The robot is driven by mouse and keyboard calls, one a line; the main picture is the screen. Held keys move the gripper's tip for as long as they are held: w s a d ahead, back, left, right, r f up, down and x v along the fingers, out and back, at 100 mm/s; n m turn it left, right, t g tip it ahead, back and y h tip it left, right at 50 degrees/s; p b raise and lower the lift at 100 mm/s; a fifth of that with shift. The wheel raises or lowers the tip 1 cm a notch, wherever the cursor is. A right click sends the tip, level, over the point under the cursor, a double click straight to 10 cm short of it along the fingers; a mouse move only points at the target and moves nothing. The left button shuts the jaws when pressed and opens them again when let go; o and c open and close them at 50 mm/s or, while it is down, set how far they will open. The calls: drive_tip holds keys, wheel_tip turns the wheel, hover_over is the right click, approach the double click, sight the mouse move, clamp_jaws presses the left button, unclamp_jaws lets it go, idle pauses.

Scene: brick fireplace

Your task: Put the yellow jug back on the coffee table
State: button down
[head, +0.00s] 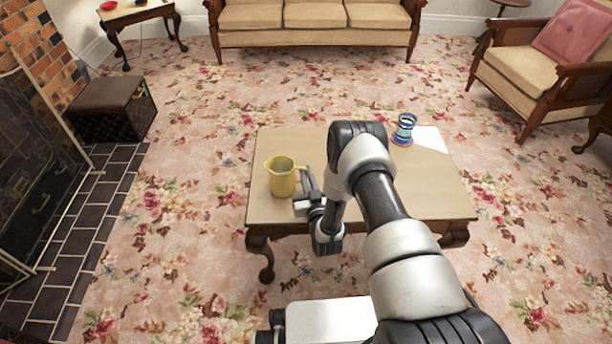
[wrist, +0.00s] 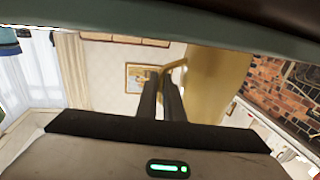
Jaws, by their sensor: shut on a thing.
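The yellow jug (head: 283,180) is upright over the left part of the coffee table (head: 262,212), with its spout to the left and its handle to the right. I cannot tell whether its base touches the tabletop. My gripper (head: 307,187) is at the jug's right side, shut on its handle. In the wrist view the two dark fingers of my gripper (wrist: 161,96) close around the handle, and the jug's body (wrist: 215,82) is right beside them. My arm hides the middle of the table.
A sofa (head: 315,15) is behind, an armchair (head: 520,72) at right. A dark box (head: 112,108) is at left. The table's front left is clear.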

drive_tip(key=c, duration=2.3)
unclamp_jaws()
drive_tip(key=shift+f, duration=0.15)
drive_tip(key=o, duration=0.4)
